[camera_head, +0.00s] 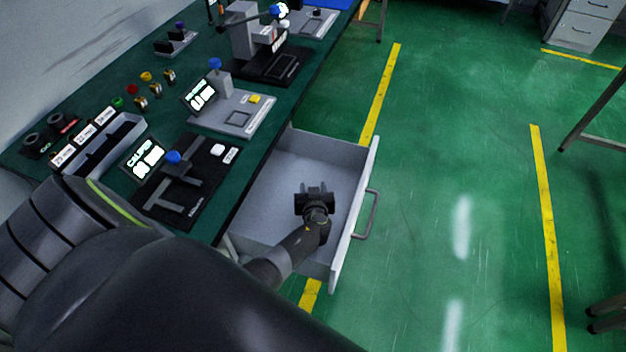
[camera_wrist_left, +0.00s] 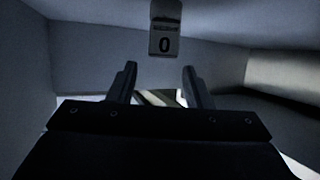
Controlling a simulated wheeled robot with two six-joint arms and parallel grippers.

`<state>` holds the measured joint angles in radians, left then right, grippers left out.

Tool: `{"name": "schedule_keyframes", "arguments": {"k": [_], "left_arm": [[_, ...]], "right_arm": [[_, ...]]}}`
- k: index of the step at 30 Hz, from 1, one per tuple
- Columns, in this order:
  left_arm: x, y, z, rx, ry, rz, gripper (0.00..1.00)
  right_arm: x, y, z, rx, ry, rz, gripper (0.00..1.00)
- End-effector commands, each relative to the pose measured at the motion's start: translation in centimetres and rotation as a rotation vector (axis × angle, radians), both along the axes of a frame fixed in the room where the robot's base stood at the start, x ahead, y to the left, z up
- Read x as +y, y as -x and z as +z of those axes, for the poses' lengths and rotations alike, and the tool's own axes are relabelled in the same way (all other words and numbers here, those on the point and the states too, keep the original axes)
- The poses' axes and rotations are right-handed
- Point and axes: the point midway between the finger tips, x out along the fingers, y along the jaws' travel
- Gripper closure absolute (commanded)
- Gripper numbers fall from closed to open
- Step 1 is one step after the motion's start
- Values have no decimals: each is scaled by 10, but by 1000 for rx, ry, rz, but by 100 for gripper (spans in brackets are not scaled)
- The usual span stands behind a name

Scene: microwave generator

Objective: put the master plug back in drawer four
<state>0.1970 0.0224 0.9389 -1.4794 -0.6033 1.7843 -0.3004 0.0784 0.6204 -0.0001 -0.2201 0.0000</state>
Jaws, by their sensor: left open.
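A grey drawer (camera_head: 355,220) stands pulled out from the bench, with a bar handle on its front. My left gripper (camera_head: 317,187) is over the open drawer, pointing into it. In the left wrist view its two fingers (camera_wrist_left: 161,85) stand apart with nothing clearly held between them. I cannot make out a master plug or the drawer's number. My right gripper is not in view.
The green bench (camera_head: 225,165) carries a caliper stand (camera_head: 185,185), a grey gauge stand (camera_head: 235,110) with a display, a labelled rack (camera_head: 105,145) and several small brass-coloured parts (camera_head: 155,89). Green floor with yellow lines lies clear right of the drawer.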

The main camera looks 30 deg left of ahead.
Motion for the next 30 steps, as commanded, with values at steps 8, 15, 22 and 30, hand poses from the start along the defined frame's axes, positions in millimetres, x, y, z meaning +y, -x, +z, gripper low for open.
{"name": "schedule_keyframes", "arguments": {"k": [8, 15, 22, 30], "left_arm": [[-26, 36, 20, 0, 4, 0, 55], [-39, 54, 29, 0, 1, 0, 55], [-41, 56, 31, 0, 0, 0, 55], [-41, 56, 30, 0, 0, 0, 55]], "right_arm": [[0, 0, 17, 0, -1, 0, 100], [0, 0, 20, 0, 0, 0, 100], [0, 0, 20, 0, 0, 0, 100], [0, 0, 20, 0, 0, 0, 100]]}}
